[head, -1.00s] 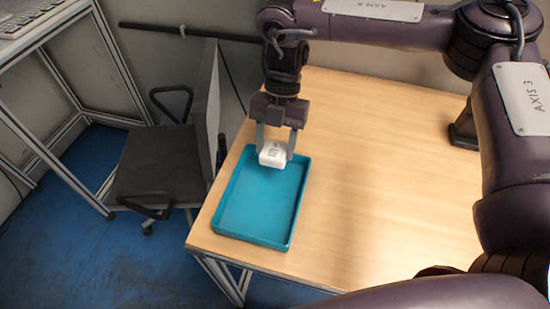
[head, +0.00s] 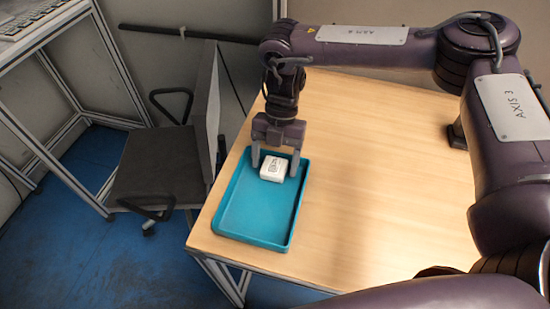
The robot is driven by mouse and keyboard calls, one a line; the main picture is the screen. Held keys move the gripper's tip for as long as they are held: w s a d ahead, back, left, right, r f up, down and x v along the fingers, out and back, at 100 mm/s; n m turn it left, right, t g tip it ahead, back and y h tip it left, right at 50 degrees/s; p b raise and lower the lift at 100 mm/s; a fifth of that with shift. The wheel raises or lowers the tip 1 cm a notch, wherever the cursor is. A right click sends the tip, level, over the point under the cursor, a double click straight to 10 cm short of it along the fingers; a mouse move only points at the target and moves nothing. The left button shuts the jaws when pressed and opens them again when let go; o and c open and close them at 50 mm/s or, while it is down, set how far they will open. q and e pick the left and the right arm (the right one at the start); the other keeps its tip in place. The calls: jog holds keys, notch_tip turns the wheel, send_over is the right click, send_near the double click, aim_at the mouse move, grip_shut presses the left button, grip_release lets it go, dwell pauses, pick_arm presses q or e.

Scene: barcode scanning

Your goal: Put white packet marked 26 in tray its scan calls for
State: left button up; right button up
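The white packet (head: 273,169) lies in the far part of the teal tray (head: 243,238), with dark print on its top; I cannot read a number on it. My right gripper (head: 274,172) is above the far end of the tray. Its fingers are spread on either side of the packet, with a visible gap at the left finger. My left gripper is not in view.
The tray stands near the left edge of the wooden table (head: 370,200). A dark chair (head: 155,165) stands left of the table, and a metal-framed desk with a keyboard (head: 30,18) is at the far left.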

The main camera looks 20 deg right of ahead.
jog(key=v, duration=1.2)
jog(key=shift+r+p, duration=0.2)
jog(key=shift+p, duration=0.1)
jog(key=shift+s+a, duration=0.1)
